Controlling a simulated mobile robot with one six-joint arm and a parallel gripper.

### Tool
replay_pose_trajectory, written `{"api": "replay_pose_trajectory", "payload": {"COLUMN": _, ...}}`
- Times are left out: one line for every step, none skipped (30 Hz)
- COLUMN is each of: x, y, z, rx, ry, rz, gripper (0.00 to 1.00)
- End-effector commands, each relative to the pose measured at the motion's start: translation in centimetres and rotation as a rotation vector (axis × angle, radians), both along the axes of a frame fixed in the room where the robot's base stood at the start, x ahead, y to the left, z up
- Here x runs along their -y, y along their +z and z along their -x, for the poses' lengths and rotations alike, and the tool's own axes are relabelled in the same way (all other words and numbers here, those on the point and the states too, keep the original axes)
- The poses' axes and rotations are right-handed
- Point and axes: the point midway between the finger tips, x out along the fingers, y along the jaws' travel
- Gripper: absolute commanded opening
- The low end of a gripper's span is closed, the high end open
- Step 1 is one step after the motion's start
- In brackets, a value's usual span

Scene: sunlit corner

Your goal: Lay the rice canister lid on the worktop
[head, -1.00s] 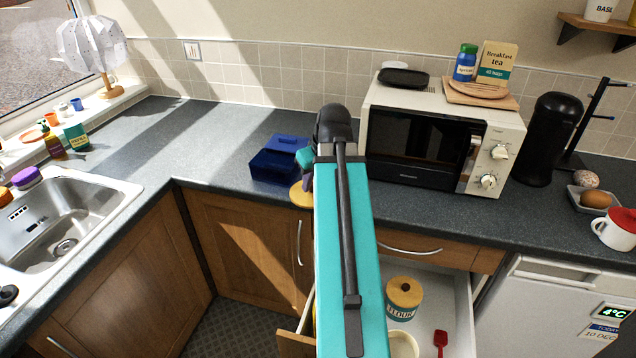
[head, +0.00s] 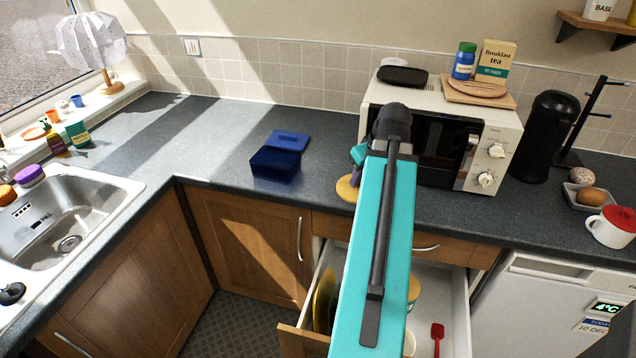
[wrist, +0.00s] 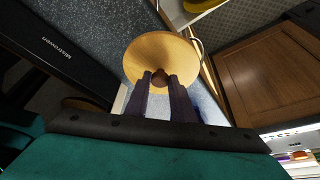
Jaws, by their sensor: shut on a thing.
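My gripper (wrist: 167,82) is shut on the knob of a round, pale wooden lid (wrist: 150,55), with the lid's flat disc beyond the fingertips. In the head view the lid (head: 346,189) shows at the worktop's front edge, left of the microwave, partly hidden by my arm. I cannot tell whether it touches the surface. The worktop (head: 225,135) is dark grey and speckled. An open-topped cream canister (head: 409,345) shows slightly in the open drawer beside my arm; its label is hidden.
A blue open box (head: 276,163) stands left of the lid. The microwave (head: 440,140) is close on the right. The open drawer (head: 453,300) below holds a red scoop (head: 437,335) and a mostly hidden canister. Worktop left of the blue box is clear.

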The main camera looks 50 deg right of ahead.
Motion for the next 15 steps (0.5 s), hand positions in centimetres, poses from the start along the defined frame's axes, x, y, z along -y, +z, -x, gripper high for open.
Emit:
{"api": "replay_pose_trajectory", "payload": {"x": 0.0, "y": 0.0, "z": 0.0, "rx": 0.000, "ry": 0.000, "rz": 0.000, "gripper": 0.00}}
{"api": "replay_pose_trajectory", "payload": {"x": 0.0, "y": 0.0, "z": -0.1, "rx": 0.000, "ry": 0.000, "rz": 0.000, "gripper": 0.00}}
{"api": "replay_pose_trajectory", "payload": {"x": 0.0, "y": 0.0, "z": -0.2, "rx": 0.000, "ry": 0.001, "rz": 0.000, "gripper": 0.00}}
{"api": "replay_pose_trajectory", "payload": {"x": 0.0, "y": 0.0, "z": -0.3, "rx": 0.000, "ry": 0.001, "rz": 0.000, "gripper": 0.00}}
{"api": "replay_pose_trajectory", "payload": {"x": 0.0, "y": 0.1, "z": -0.5, "rx": 0.000, "ry": 0.001, "rz": 0.000, "gripper": 0.00}}
{"api": "replay_pose_trajectory", "payload": {"x": 0.0, "y": 0.1, "z": -0.8, "rx": 0.000, "ry": 0.002, "rz": 0.001, "gripper": 0.00}}
{"api": "replay_pose_trajectory", "payload": {"x": 0.0, "y": 0.1, "z": -1.2, "rx": 0.000, "ry": 0.002, "rz": 0.001, "gripper": 0.00}}
{"api": "replay_pose_trajectory", "payload": {"x": 0.0, "y": 0.1, "z": -1.5, "rx": 0.000, "ry": 0.003, "rz": 0.001, "gripper": 0.00}}
{"api": "replay_pose_trajectory", "payload": {"x": 0.0, "y": 0.1, "z": -2.1, "rx": 0.000, "ry": 0.003, "rz": 0.000, "gripper": 0.00}}
{"api": "replay_pose_trajectory", "payload": {"x": 0.0, "y": 0.0, "z": -2.5, "rx": -0.001, "ry": 0.002, "rz": 0.000, "gripper": 0.00}}
{"api": "replay_pose_trajectory", "payload": {"x": 0.0, "y": 0.0, "z": -3.0, "rx": -0.001, "ry": 0.003, "rz": 0.000, "gripper": 0.00}}
{"api": "replay_pose_trajectory", "payload": {"x": 0.0, "y": 0.0, "z": -3.7, "rx": -0.001, "ry": 0.004, "rz": -0.001, "gripper": 0.00}}
{"api": "replay_pose_trajectory", "payload": {"x": 0.0, "y": -0.1, "z": -4.3, "rx": -0.001, "ry": 0.004, "rz": -0.001, "gripper": 0.00}}
{"api": "replay_pose_trajectory", "payload": {"x": 0.0, "y": -0.1, "z": -4.8, "rx": -0.001, "ry": 0.004, "rz": -0.001, "gripper": 0.00}}
{"api": "replay_pose_trajectory", "payload": {"x": 0.0, "y": -0.2, "z": -5.5, "rx": -0.001, "ry": 0.004, "rz": -0.001, "gripper": 0.00}}
